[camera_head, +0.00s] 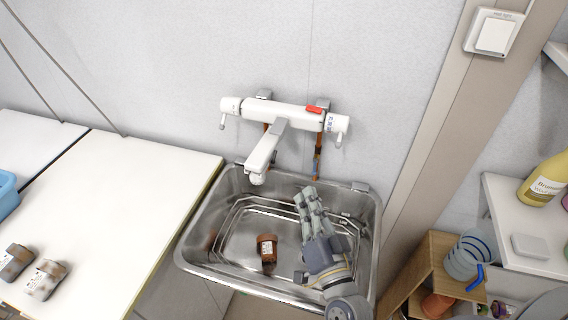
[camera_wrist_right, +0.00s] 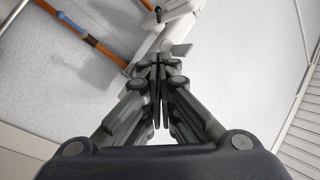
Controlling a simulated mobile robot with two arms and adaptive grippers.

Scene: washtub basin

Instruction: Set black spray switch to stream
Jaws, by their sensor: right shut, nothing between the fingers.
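A white wall faucet (camera_head: 285,114) has a spout (camera_head: 266,150) that points down and forward over the basin; its rounded end (camera_head: 257,178) is at the left. I cannot make out a black spray switch or its setting in the head view. In the right wrist view part of the white faucet (camera_wrist_right: 178,12) shows beyond the fingers, with a small dark piece (camera_wrist_right: 158,14) that I cannot identify. My right gripper (camera_head: 306,192) is shut and empty, above the basin and right of the spout end, apart from it. It also shows in the right wrist view (camera_wrist_right: 158,64). My left gripper is not in view.
The steel washtub basin (camera_head: 195,255) holds a small brown labelled container (camera_head: 267,248). A red button (camera_head: 314,109) is on the faucet. A white counter (camera_head: 140,190) is at the left; a wooden shelf box (camera_head: 432,262) and a wall post (camera_head: 430,120) are at the right.

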